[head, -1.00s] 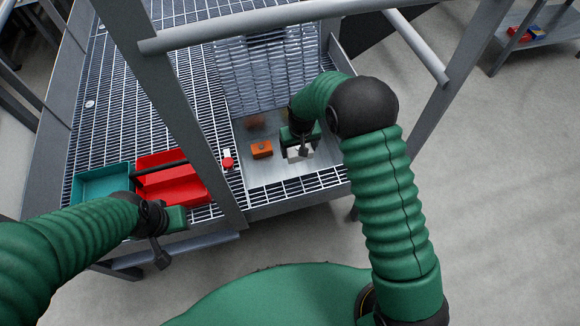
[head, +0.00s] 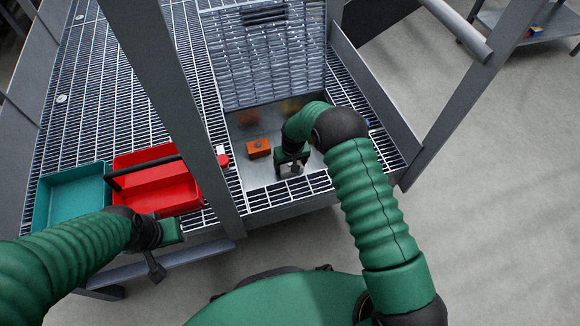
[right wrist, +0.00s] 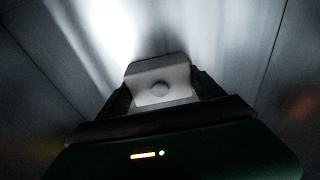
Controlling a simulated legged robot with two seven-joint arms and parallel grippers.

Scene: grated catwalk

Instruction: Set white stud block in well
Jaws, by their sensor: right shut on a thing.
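The white stud block (right wrist: 158,82) sits between the fingers of my right gripper in the right wrist view, its round stud facing the camera. My right gripper (head: 290,168) is shut on it, low over the right part of the well (head: 262,174), a recessed bare metal pan in the grating. In the head view the block is mostly hidden by the gripper, and I cannot tell whether it touches the floor. My left gripper (head: 160,250) hangs in front of the catwalk edge, away from the well; its jaw opening is unclear.
An orange block (head: 258,149) with a stud stands in the well, left of my right gripper. A red toolbox (head: 160,185) and a teal tray (head: 70,198) sit on the left grating. A small red-and-white item (head: 222,157) lies beside the well. A grey post (head: 180,110) crosses the view.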

